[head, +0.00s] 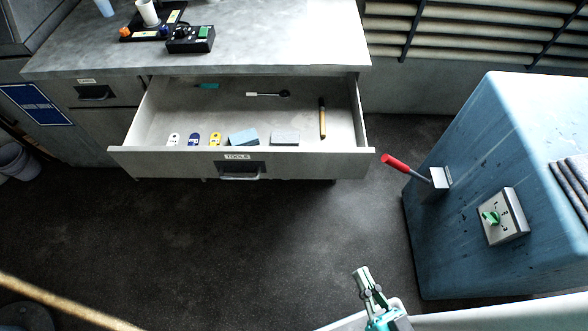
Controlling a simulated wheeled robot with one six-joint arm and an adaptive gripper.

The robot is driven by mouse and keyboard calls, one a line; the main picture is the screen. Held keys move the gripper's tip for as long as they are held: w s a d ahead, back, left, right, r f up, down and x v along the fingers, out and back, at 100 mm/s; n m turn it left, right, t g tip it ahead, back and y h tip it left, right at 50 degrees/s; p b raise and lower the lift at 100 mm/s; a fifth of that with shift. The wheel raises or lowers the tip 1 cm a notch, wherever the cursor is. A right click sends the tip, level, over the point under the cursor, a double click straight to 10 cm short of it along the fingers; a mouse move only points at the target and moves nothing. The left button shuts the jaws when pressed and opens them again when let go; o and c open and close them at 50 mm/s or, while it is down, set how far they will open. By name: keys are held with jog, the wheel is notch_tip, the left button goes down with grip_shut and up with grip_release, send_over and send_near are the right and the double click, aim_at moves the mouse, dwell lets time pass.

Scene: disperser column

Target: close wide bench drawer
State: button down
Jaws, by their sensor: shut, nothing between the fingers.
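The wide bench drawer (190,158) is pulled well out from under the grey bench top (280,45). Its front carries a "TOOLS" label and a dark recessed handle (240,170). Inside lie several small items, among them a brown-handled tool (322,118), a blue block (243,137), a grey block (285,137) and a yellow tag (215,139). My gripper (362,272) is at the bottom of the view, shut and empty. It is well apart from the drawer, nearer to me and to the right of the handle.
A blue machine cabinet (455,250) stands at the right, with a red-handled lever (395,162) reaching toward the drawer's right side and a green knob (490,217). A narrower drawer (95,93) at the left is shut. Dark floor (250,240) lies clear before the drawer.

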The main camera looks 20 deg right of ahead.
jog(key=w+f+m+t+h, duration=0.3)
jog(key=w+f+m+h, duration=0.1)
jog(key=w+m, duration=0.65)
jog(key=m+g+h, duration=0.3)
jog(key=m+g, duration=0.1)
jog(key=m, duration=0.4)
send_near(296, 168)
jog(key=x, duration=0.7)
jog(key=shift+w, duration=0.15)
